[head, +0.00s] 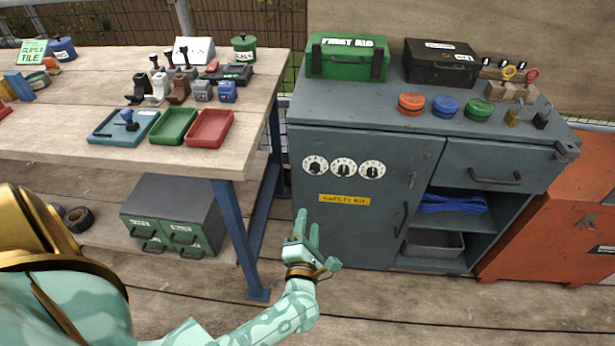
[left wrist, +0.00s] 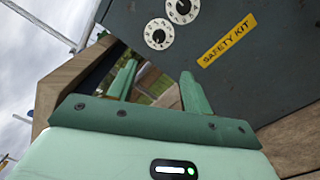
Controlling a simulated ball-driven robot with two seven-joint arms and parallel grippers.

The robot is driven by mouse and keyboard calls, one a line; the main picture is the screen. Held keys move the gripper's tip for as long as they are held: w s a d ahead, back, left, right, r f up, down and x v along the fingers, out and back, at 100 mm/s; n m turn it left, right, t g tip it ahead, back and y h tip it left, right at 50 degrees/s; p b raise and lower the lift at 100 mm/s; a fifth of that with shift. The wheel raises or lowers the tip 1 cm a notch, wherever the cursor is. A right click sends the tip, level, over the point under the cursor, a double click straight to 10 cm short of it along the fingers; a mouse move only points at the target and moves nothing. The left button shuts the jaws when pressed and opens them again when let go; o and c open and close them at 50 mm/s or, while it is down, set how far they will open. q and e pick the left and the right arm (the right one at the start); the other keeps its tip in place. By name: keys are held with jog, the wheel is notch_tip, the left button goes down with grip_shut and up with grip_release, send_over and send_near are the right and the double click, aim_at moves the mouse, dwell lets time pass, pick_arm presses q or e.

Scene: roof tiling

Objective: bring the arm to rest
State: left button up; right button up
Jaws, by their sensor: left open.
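My left gripper (head: 307,228) is in the lower middle of the head view, in front of the grey cabinet (head: 360,215) and to the right of the table's blue leg. Its fingers point up and away. In the left wrist view its two green fingers (left wrist: 158,88) stand apart with nothing between them. The cabinet's dials and yellow "SAFETY KIT" label (left wrist: 227,40) show beyond the fingers. My right gripper is in neither view.
First aid and black boxes stand on the cabinet. An orange cabinet (head: 545,220) is at the right. Plank floor is open in front.

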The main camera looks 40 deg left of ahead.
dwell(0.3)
pick_arm(q)
jog(key=s+d+f+m+h+p, duration=0.1)
jog(key=d+f+m+h, duration=0.35)
jog(key=m, duration=0.45)
jog(key=s+d+f+m+h, duration=0.1)
jog(key=d+f+m+h, duration=0.4)
jog(key=m, duration=0.3)
jog(key=s+f+m+g+h+p, duration=0.25)
jog(key=s+f+m+g, duration=0.45)
jog(key=s+f, duration=0.45)
jog(key=s+a+f+m+g+p, duration=0.1)
jog(key=s+a+m+g+p, duration=0.1)
jog(key=s, duration=1)
jog(key=s+a+f+m+g+y+p, duration=0.1)
jog(key=s+m+g+p, duration=0.1)
jog(key=s, duration=1)
jog(key=s+a+f+m+g+y+p, duration=0.1)
jog(key=s+a+m+g+p, duration=0.1)
jog(key=s, duration=1)
jog(key=m+g+p, duration=0.1)
jog(key=m+g, duration=0.1)
jog(key=m, duration=0.1)
jog(key=shift+a+m+g, duration=0.3)
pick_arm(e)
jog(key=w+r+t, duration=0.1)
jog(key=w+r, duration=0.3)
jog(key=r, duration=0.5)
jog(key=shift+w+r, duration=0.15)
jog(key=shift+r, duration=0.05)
